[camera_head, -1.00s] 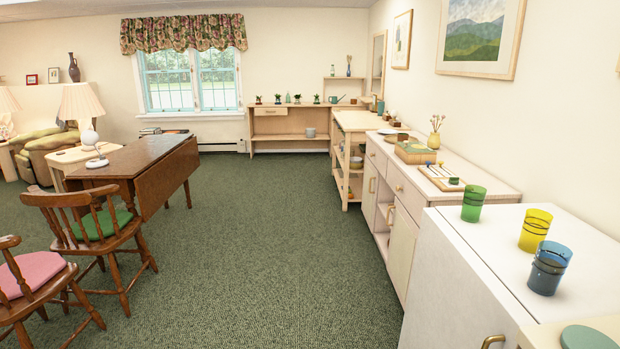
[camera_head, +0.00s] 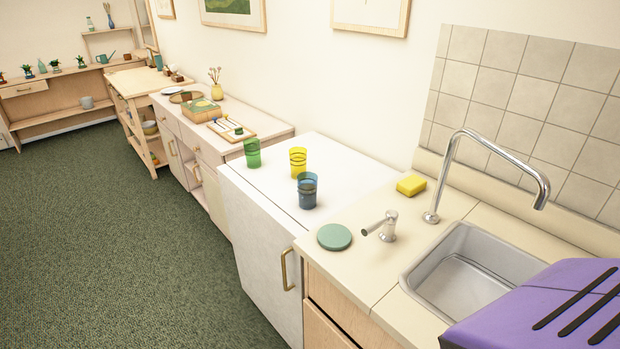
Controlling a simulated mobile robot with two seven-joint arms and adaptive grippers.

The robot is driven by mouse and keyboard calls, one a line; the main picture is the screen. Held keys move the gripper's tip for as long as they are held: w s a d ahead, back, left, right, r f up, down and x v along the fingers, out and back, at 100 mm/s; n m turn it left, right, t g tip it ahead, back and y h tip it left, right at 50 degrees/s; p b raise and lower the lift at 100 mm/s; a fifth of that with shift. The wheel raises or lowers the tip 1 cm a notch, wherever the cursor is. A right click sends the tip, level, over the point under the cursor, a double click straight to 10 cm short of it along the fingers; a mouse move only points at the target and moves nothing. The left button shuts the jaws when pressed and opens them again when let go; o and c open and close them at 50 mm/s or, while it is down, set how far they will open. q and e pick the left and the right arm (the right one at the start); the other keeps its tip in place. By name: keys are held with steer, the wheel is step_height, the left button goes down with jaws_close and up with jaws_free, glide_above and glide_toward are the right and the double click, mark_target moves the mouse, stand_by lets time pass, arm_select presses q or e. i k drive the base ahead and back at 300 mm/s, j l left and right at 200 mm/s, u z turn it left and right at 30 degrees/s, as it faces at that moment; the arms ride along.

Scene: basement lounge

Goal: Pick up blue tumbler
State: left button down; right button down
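The blue tumbler (camera_head: 307,191) stands upright on the white cabinet top (camera_head: 262,187), near its right-hand end. A yellow tumbler (camera_head: 298,160) stands just behind it, and a green tumbler (camera_head: 252,153) stands farther to the left on the same top. All three are apart from one another. Neither of my grippers shows in the head view.
A purple slotted object (camera_head: 550,305) fills the lower right corner. Green carpet (camera_head: 120,250) lies clear at left.

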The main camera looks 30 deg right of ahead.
mark_target(307, 187)
steer(key=z, duration=1.65)
steer(key=i+j+z, duration=0.1)
steer(key=j+z, duration=0.7)
steer(key=j, duration=0.25)
